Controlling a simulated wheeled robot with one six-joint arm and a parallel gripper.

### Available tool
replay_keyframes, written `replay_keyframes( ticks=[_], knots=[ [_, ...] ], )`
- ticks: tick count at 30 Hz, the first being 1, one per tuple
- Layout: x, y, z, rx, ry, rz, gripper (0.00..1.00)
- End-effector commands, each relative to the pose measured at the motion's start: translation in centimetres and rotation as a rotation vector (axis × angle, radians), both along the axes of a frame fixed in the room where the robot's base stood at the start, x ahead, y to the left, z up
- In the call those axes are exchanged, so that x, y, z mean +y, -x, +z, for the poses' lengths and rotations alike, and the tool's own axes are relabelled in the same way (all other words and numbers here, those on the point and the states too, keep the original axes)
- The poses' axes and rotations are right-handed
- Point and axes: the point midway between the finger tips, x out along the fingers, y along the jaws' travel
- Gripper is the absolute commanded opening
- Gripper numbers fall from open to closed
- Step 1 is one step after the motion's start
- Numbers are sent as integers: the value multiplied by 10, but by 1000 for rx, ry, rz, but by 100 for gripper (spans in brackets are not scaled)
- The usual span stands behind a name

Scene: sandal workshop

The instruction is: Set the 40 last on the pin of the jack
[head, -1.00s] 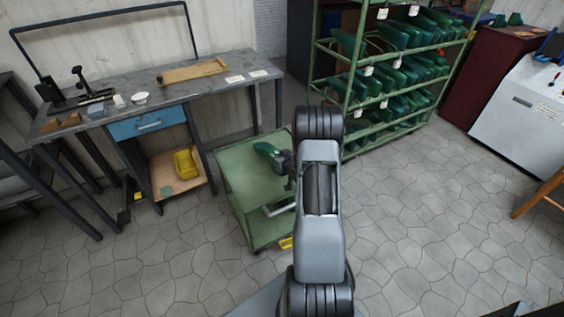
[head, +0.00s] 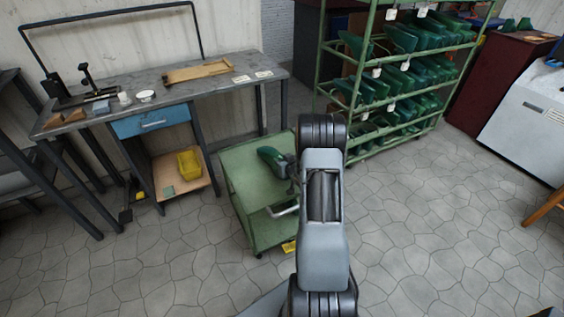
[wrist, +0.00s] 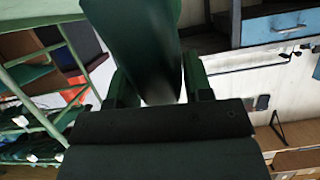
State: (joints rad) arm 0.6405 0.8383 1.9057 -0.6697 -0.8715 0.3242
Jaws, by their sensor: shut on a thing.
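A dark green last (head: 270,157) is held in my gripper (head: 291,172), above or in front of the green cart's top in the head view. The same last (wrist: 142,40) fills the top middle of the wrist view, between the two fingers of my gripper (wrist: 158,88). My gripper is shut on it. No size mark is readable on it. A black upright fixture (head: 88,76) on the grey workbench (head: 215,78) may be the jack; its pin is too small to make out. My arm hides part of the cart.
The green cart (head: 243,185) stands right of the bench. A green rack (head: 322,85) full of lasts is behind my arm. A wooden tray (head: 198,71), a white dish (head: 146,96) and a small cup (head: 124,98) lie on the bench.

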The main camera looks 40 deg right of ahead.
Motion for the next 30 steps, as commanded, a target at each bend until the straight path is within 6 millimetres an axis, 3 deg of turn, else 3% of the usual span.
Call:
replay_keyframes(
  ticks=[19, 20, 28, 30],
  knots=[
    [0, -1, -1, -4, 1, 0, 23],
    [0, -1, 0, -4, 1, 0, 48],
    [0, 0, -1, -2, 0, 0, 74],
    [0, 0, -1, -1, 0, 0, 76]
  ],
)
